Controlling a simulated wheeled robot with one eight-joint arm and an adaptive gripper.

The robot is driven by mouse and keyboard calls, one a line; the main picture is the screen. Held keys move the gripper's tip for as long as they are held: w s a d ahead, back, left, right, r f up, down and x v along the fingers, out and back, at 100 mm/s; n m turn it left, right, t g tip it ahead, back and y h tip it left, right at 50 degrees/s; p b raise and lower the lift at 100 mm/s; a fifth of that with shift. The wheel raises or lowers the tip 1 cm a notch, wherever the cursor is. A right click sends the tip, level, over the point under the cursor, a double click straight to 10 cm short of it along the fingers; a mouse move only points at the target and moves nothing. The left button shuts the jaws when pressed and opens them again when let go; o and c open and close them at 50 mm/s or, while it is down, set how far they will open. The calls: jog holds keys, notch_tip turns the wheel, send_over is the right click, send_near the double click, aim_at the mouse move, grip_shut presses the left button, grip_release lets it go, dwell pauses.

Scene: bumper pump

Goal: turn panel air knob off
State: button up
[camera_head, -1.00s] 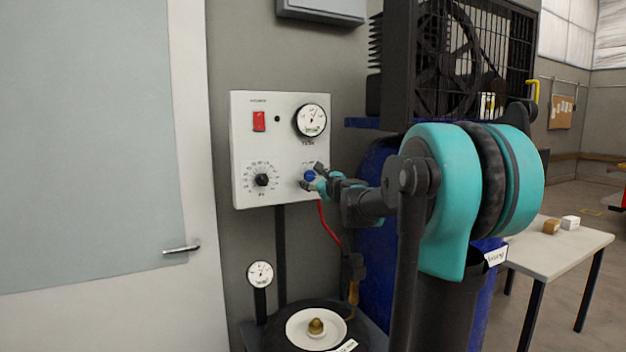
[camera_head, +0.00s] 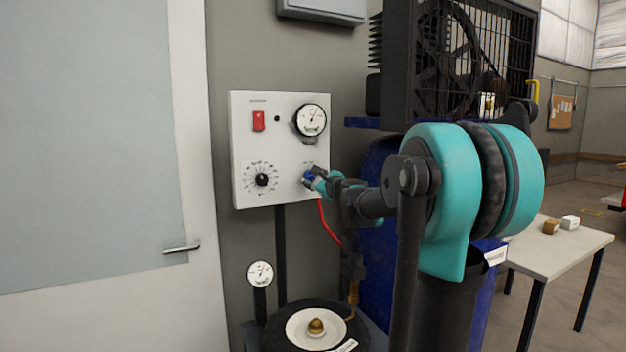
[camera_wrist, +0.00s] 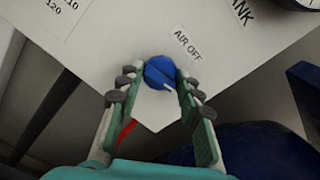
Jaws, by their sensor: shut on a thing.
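The blue air knob (camera_wrist: 160,72) sits low on the right of the white control panel (camera_head: 285,150), under a printed "AIR OFF" label. It also shows in the head view (camera_head: 308,176), partly covered by my gripper. In the head view my gripper (camera_head: 313,179) reaches the panel from the right. A pale line on the knob's face points down and to the right in the wrist view.
The panel also carries a red switch (camera_head: 259,121), a round gauge (camera_head: 311,120) and a black dial (camera_head: 262,180). A red hose (camera_head: 328,225) hangs below my gripper. A blue tank (camera_head: 375,255) stands right of the panel, and a white plate (camera_head: 296,328) is below.

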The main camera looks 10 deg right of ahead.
jog(key=n, duration=0.4)
jog(key=shift+n, duration=0.3)
jog(key=n, duration=0.3)
jog(key=shift+n, duration=0.3)
jog(key=n, duration=0.4)
jog(key=shift+n, duration=2.1)
jog(key=o, duration=1.2)
jog(key=shift+c, duration=0.2)
jog(key=v, duration=1.2)
